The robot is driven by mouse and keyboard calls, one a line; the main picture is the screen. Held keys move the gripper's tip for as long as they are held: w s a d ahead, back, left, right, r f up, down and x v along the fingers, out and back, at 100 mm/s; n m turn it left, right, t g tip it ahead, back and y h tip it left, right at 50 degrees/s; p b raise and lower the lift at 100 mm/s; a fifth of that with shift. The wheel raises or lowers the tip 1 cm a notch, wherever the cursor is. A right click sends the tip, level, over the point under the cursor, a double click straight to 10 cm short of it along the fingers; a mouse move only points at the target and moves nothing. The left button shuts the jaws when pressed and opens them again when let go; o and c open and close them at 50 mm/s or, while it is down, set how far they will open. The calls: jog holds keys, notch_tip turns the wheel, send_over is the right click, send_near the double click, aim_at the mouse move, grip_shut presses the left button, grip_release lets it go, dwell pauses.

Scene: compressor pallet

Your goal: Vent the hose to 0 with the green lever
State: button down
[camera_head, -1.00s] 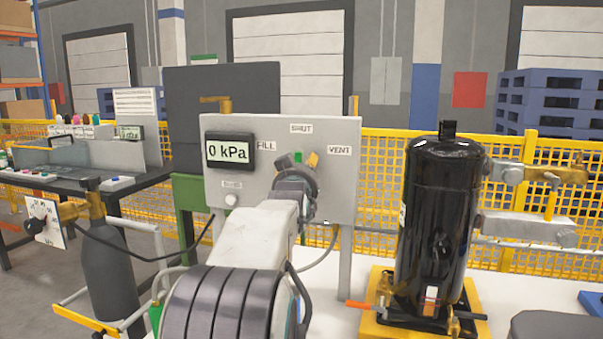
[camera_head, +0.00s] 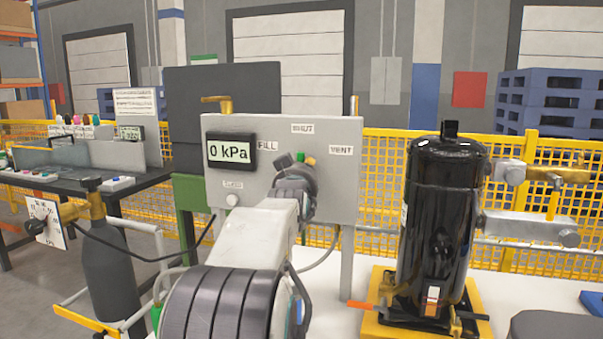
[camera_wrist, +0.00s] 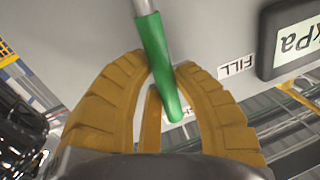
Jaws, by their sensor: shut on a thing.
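The grey control panel (camera_head: 265,195) carries a display (camera_head: 229,150) that reads 0 kPa. The labels FILL, SHUT and VENT stand around the lever. The green lever (camera_wrist: 160,70) runs between the two yellow fingers of my gripper (camera_wrist: 168,100), which is shut on it in the wrist view. In the head view only a small green piece of the lever (camera_head: 308,160) shows, below SHUT and left of VENT. My arm hides the lever's pivot and the lower middle of the panel.
A black compressor (camera_head: 440,220) stands on a yellow pallet (camera_head: 380,328) to the right. A dark gas cylinder (camera_head: 110,265) with a gauge (camera_head: 44,222) stands at the left. A yellow mesh fence (camera_head: 385,190) runs behind.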

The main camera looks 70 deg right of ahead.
jog(key=shift+w+n, duration=0.3)
jog(key=shift+n, duration=0.1)
jog(key=c, duration=1)
grip_release()
jog(key=shift+o, duration=0.2)
jog(key=v, duration=1.2)
jog(key=shift+r, duration=0.1)
jog(key=shift+w+a, duration=0.1)
jog(key=shift+w, duration=0.05)
